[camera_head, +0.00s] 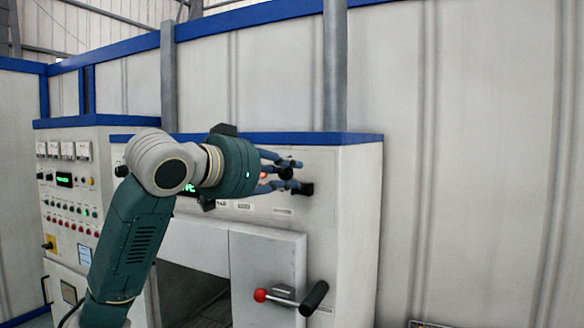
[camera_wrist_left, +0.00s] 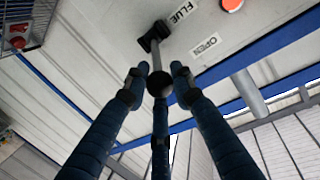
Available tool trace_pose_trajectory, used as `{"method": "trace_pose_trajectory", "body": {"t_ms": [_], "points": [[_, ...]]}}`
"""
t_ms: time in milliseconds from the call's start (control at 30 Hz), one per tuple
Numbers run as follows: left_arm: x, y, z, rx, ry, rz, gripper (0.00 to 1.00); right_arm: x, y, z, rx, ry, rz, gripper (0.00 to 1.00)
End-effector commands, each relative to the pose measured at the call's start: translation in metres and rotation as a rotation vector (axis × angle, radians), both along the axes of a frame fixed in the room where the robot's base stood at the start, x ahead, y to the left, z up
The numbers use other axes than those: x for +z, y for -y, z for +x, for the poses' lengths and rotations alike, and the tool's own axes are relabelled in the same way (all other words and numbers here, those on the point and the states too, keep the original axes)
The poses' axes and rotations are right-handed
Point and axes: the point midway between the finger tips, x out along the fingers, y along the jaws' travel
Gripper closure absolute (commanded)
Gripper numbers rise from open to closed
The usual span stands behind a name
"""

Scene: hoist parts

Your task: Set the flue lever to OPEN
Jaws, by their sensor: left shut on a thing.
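The flue lever shows in the left wrist view as a thin metal rod (camera_wrist_left: 157,60) running from a black pivot block to a dark ball knob (camera_wrist_left: 160,84). A FLUE label (camera_wrist_left: 183,12) is beside the pivot, and an OPEN label (camera_wrist_left: 206,46) is to the right of the rod, apart from it. My left gripper (camera_head: 287,175) is at the upper front of the white furnace cabinet (camera_head: 350,215). Its blue fingers (camera_wrist_left: 158,92) are closed around the knob. In the head view the fingers hide much of the lever. My right gripper is out of view.
Below my left gripper, a cabinet door carries a red-knobbed latch (camera_head: 261,295) and a black handle (camera_head: 314,298). A dark opening (camera_head: 190,292) is beside it. A control panel (camera_head: 72,195) with gauges and buttons stands at left. The wall at right is clear.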

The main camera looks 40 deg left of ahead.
Motion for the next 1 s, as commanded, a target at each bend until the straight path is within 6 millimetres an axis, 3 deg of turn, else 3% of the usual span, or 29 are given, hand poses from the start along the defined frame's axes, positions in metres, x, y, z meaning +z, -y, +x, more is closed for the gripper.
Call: {"method": "trace_pose_trajectory", "body": {"t_ms": [33, 267, 733, 767, 833, 1000], "points": [[0.01, -0.001, 0.0, 0.001, -0.015, -0.006, 1.0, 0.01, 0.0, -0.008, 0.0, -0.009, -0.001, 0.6], [0.01, -0.002, 0.0, 0.002, -0.071, -0.02, 1.0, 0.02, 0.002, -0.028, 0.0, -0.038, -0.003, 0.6], [0.012, -0.003, 0.0, 0.005, -0.075, -0.025, 1.0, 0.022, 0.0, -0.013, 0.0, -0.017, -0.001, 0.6], [0.012, -0.004, 0.0, 0.006, -0.075, -0.025, 0.72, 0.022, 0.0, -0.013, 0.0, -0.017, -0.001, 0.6], [0.012, -0.003, 0.0, 0.006, -0.076, -0.024, 0.58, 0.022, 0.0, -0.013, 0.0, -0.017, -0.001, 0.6], [0.01, -0.002, 0.0, 0.004, -0.082, -0.024, 0.57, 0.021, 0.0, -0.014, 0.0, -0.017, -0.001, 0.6]]}}
